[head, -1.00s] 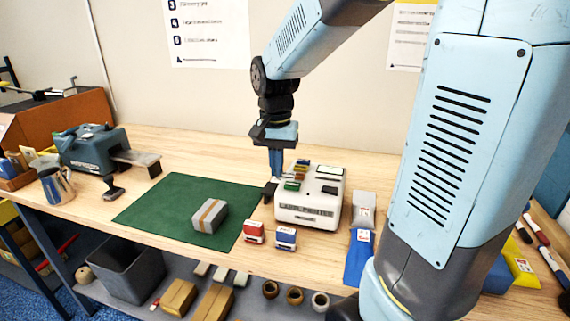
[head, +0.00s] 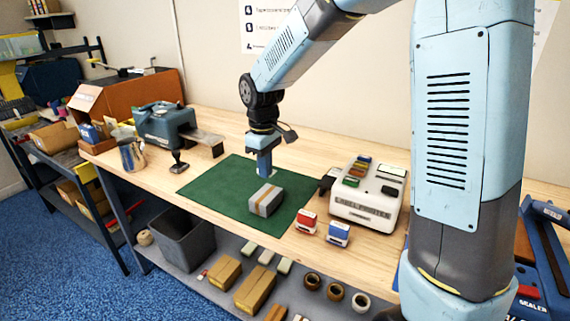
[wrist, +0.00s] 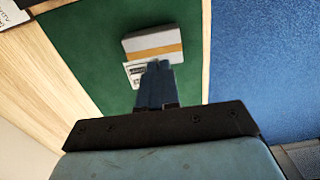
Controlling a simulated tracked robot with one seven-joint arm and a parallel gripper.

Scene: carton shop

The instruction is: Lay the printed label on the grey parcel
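The grey parcel (head: 265,201), a small box with a tan tape stripe, lies on the green mat (head: 215,187). It also shows in the wrist view (wrist: 153,45), just beyond my fingertips. My gripper (head: 264,174) is over the mat, behind the parcel as the head view shows it. Its blue fingers (wrist: 157,68) are together on the printed label (wrist: 132,73), a small white piece with dark print that sticks out beside them. The fingers hide part of the label. The label looks apart from the parcel's top.
The white label printer (head: 367,205) stands right of the mat. A red stamp (head: 306,222) and a blue stamp (head: 338,234) stand at the front edge. A teal machine (head: 163,127) and a metal jug (head: 131,154) are at the left.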

